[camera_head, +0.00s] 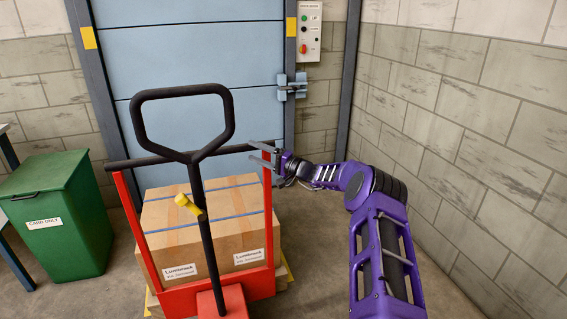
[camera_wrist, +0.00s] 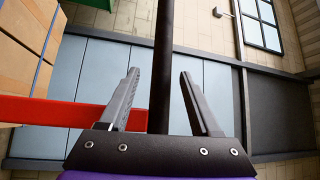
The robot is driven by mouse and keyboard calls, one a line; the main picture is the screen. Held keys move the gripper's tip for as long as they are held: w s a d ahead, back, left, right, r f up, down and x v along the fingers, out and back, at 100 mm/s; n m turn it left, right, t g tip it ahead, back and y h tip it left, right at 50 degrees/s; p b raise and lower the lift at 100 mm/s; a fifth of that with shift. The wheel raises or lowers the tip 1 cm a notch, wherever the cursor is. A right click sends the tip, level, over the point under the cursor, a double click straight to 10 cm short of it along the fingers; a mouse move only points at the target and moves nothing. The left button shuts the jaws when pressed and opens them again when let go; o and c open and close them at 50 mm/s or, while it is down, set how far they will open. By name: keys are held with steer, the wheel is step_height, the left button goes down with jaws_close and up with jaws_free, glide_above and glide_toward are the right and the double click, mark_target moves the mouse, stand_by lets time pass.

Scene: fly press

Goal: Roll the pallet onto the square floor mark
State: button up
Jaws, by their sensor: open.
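A pallet truck with a red frame (camera_head: 270,225) and a black loop handle (camera_head: 183,92) stands in front of me. Cartons (camera_head: 205,225) strapped with blue bands sit behind the frame on a pallet (camera_head: 287,270), of which only a yellowish edge shows. A black crossbar (camera_head: 225,150) tops the red frame. My gripper (camera_head: 256,153) is open at the right end of this crossbar. In the wrist view, the black bar (camera_wrist: 162,70) passes between my spread fingers (camera_wrist: 158,76), apparently touching neither. The square floor mark is not visible.
A green lidded bin (camera_head: 65,215) stands left, near a table edge. A blue shutter door (camera_head: 200,50) with a latch (camera_head: 292,87) is behind the load. A control box (camera_head: 309,32) hangs beside it. A block wall (camera_head: 460,130) bounds the right; some floor (camera_head: 315,230) is clear.

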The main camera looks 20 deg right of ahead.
steer(key=v, duration=1.1)
steer(key=shift+s+d, duration=0.15)
steer(key=shift+d, duration=0.05)
